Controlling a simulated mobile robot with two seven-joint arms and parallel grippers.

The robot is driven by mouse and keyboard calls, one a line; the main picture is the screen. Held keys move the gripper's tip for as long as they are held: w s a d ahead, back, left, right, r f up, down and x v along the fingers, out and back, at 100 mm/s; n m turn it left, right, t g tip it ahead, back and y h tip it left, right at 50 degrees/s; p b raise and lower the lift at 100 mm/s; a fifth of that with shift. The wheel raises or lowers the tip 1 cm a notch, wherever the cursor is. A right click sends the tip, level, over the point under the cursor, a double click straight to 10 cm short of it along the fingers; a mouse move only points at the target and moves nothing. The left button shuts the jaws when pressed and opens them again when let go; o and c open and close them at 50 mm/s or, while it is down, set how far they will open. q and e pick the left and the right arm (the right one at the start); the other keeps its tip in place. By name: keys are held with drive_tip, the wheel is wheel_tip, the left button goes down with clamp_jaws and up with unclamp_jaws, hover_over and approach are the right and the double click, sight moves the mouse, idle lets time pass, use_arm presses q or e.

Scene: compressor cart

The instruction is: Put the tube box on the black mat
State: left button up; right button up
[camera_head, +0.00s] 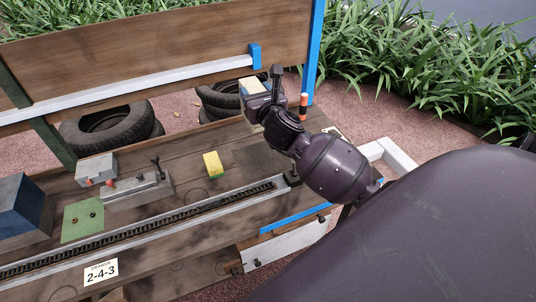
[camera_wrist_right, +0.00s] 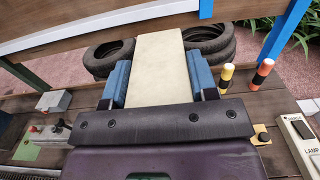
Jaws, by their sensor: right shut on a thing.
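My right gripper (camera_head: 262,90) is shut on a cream box, which I take to be the tube box (camera_wrist_right: 158,70). In the right wrist view its blue-padded fingers (camera_wrist_right: 160,82) press on both sides of the box. The box also shows in the head view (camera_head: 252,86), held above the back edge of the bench. My left gripper is not in view.
The wooden bench (camera_head: 150,240) carries a yellow-green sponge-like block (camera_head: 213,165), a grey lever unit (camera_head: 140,195), a green plate (camera_head: 83,220), a blue box (camera_head: 18,205) and a chain rail. An orange-black post (camera_head: 303,106) stands near the gripper. A backboard (camera_head: 150,45) rises behind.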

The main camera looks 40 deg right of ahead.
use_arm(q)
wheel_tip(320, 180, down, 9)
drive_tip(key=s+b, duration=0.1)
drive_tip(key=b, duration=0.6)
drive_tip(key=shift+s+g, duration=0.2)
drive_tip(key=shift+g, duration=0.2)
use_arm(e)
wheel_tip(320, 180, down, 20)
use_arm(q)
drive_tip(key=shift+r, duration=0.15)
